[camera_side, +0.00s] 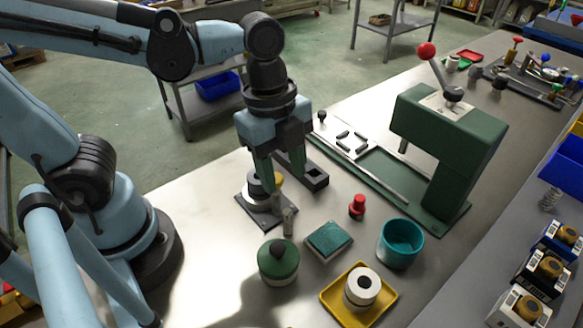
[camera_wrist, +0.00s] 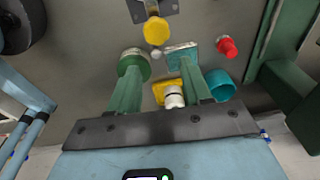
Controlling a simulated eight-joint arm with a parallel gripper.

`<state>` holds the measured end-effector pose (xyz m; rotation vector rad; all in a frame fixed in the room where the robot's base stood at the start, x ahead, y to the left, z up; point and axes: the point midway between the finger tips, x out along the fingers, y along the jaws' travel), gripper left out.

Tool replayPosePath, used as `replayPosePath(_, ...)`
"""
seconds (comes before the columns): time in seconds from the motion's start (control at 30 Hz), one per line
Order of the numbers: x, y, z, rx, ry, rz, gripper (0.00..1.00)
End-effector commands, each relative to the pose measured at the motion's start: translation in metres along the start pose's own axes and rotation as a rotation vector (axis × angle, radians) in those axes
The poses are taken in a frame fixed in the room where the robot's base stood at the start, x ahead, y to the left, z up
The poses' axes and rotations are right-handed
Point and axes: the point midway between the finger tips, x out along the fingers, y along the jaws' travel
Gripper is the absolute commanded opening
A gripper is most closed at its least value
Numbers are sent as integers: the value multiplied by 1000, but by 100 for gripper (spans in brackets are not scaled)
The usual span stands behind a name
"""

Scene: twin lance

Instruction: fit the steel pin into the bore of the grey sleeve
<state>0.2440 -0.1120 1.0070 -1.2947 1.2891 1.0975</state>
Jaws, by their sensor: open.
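My gripper (camera_side: 268,180) points down with its two green fingers apart and nothing held between them. In the wrist view the fingers (camera_wrist: 158,92) are spread wide. A slim grey upright cylinder, seemingly the steel pin (camera_side: 288,222), stands on the bench just in front of the fingers. A small pale round spot (camera_wrist: 156,55) between the fingers in the wrist view may be its top.
A green lidded pot (camera_side: 278,262), a green pad (camera_side: 328,239), a teal cup (camera_side: 400,244), a red knob (camera_side: 357,206) and a white ring on a yellow tray (camera_side: 335,300) stand close in front. A green press (camera_side: 440,150) rises at right. Bare bench lies at left.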

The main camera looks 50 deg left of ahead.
Motion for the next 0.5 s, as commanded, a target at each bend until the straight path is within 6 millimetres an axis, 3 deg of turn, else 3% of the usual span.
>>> replayPosePath(0.2, 3, 7, -10, 163, -2, 60, 48)
replayPosePath(0.5, 34, 8, -10, 164, -2, 59, 48)
